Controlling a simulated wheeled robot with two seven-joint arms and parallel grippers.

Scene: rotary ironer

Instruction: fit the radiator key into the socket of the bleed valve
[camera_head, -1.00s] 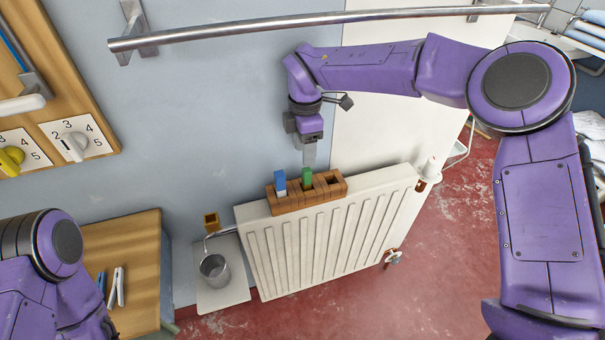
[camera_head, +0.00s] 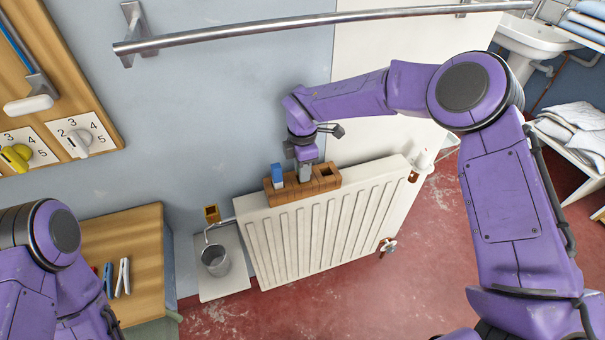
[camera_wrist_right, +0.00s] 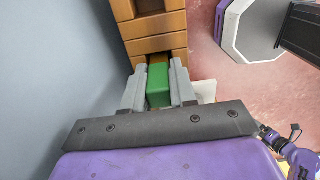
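A brown wooden holder (camera_head: 330,181) sits on top of the white radiator (camera_head: 330,225). A blue-handled tool (camera_head: 277,175) stands in its left slot. A green handle (camera_wrist_right: 159,85) is in the middle slot, hidden by my right gripper in the head view. My right gripper (camera_head: 304,174) points down at that slot. In the right wrist view its fingers (camera_wrist_right: 159,88) flank the green handle closely; whether they press on it is unclear. Which handle is the radiator key, I cannot tell. A small brass-coloured fitting (camera_head: 211,214) is left of the radiator; the bleed valve's socket is not clear. My left gripper is out of view.
A grey cup (camera_head: 215,260) stands on a pale board (camera_head: 225,287) left of the radiator. A metal rail (camera_head: 330,25) crosses above my right arm. A wooden worktop (camera_head: 140,235) with pegs (camera_head: 123,277) is at left. The holder's right slot looks empty.

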